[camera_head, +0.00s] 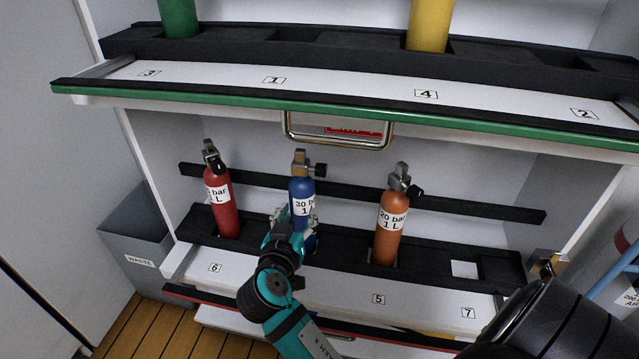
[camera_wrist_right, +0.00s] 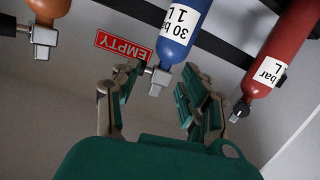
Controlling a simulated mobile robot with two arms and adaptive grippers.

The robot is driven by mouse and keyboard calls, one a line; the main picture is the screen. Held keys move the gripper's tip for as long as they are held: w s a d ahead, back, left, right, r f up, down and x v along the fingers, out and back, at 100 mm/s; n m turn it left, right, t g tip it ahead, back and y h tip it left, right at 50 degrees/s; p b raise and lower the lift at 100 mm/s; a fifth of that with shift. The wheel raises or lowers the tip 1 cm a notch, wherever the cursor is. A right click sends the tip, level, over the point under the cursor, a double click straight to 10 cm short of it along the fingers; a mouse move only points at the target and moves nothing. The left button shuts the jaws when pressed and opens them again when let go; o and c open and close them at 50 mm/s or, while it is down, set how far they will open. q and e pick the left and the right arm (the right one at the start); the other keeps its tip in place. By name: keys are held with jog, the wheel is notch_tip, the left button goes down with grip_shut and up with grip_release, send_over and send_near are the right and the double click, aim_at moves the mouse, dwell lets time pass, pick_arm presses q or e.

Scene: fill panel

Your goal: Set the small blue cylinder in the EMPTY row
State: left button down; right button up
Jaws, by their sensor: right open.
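The small blue cylinder (camera_head: 302,190), labelled 30 bar 1 L, stands upright in the black rack of the lower shelf, between a red and an orange cylinder. My right gripper (camera_head: 297,225) is in front of its lower body and hides part of it. In the right wrist view, upside down, the open fingers of the right gripper (camera_wrist_right: 155,92) point toward the blue cylinder (camera_wrist_right: 178,30); contact cannot be told. A red EMPTY sign (camera_wrist_right: 122,46) is on the back wall of the lower row; it is partly hidden in the head view (camera_head: 352,130). My left gripper is out of view.
The red cylinder (camera_head: 222,205) stands left and the orange cylinder (camera_head: 390,232) right, close by. The upper shelf (camera_head: 200,80), with a metal handle (camera_head: 338,143), overhangs and holds green (camera_head: 178,18) and yellow (camera_head: 430,25) cylinders. A grey waste bin (camera_head: 135,240) is at left.

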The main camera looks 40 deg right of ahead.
jog(key=s+f+n+g+y, duration=0.3)
jog(key=s+f+n+y, duration=0.15)
jog(key=s+f, duration=0.55)
jog(key=s+a+f+n+g+y, duration=0.2)
jog(key=s+a+f+n+y, duration=0.1)
jog(key=s, duration=0.4)
jog(key=s+a+f+n+g+y, duration=0.2)
jog(key=s+a+f+n+y, duration=0.1)
jog(key=s+a+f+y, duration=0.1)
jog(key=s+a, duration=0.1)
jog(key=s, duration=0.1)
jog(key=shift+s+a+f, duration=0.2)
jog(key=shift+s+a, duration=0.15)
jog(key=shift+a, duration=0.05)
